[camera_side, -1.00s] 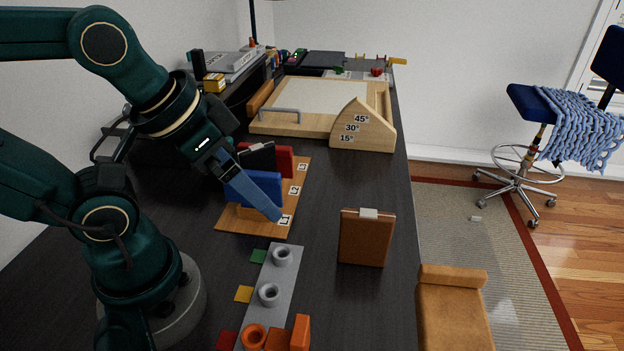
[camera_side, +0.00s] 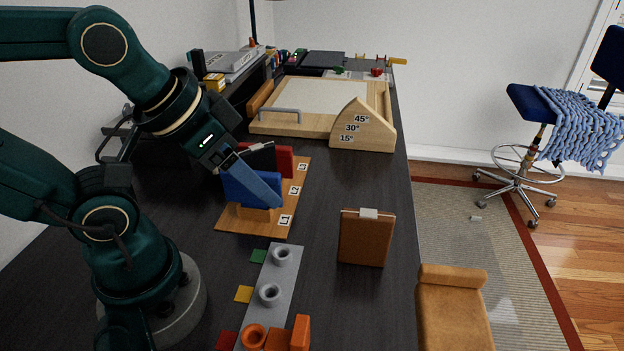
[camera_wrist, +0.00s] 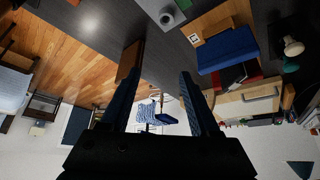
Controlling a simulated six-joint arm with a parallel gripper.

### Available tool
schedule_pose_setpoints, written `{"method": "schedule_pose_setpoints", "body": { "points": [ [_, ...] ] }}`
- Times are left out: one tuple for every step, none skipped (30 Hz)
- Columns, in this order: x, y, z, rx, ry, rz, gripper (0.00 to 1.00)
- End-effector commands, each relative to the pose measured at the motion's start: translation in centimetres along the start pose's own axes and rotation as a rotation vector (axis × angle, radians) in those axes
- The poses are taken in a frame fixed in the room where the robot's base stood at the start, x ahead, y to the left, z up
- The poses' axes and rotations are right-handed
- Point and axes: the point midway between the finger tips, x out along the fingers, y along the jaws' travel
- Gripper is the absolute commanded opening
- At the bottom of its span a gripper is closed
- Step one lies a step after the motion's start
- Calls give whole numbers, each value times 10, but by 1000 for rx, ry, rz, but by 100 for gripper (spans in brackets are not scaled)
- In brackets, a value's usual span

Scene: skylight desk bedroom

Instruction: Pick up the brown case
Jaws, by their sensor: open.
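The brown case (camera_side: 365,240) stands upright on the dark desk near its right edge, with a pale clip on its top. It is apart from everything else. In the wrist view, a brown panel that looks like the case (camera_wrist: 129,60) shows beside the left finger, partly hidden by it. My gripper (camera_side: 276,203) is open and empty, with its blue finger to the left of the case in the side view. In the wrist view, the two fingers of my gripper (camera_wrist: 162,62) are apart with nothing held between them.
A wooden rack (camera_side: 258,228) with L labels holds a blue case (camera_side: 238,188), a red case (camera_side: 284,162) and a black one behind my gripper. A grey strip with round holders (camera_side: 268,292) lies in front. A wooden angle block (camera_side: 362,128) stands farther back.

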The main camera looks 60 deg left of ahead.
Motion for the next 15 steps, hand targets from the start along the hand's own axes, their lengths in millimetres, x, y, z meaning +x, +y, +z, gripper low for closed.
{"method": "schedule_pose_setpoints", "body": {
  "points": [
    [0, -3, -10, 3, 48, -15, 62],
    [0, -6, -18, 6, 90, -29, 62],
    [-1, -11, -32, 17, 156, -51, 62],
    [-1, -14, -44, 30, 207, -69, 62],
    [0, -18, -56, 46, 257, -89, 62],
    [0, -23, -72, 73, 321, -113, 62],
    [2, -26, -84, 98, 367, -130, 62],
    [3, -27, -95, 124, 410, -142, 62],
    [5, -28, -110, 164, 464, -151, 62],
    [7, -27, -119, 197, 500, -154, 62],
    [10, -26, -128, 230, 535, -151, 62],
    [14, -22, -139, 278, 576, -140, 62],
    [18, -18, -146, 316, 604, -125, 62],
    [23, -13, -151, 353, 628, -105, 62],
    [30, -6, -156, 402, 655, -70, 62]
  ]
}}
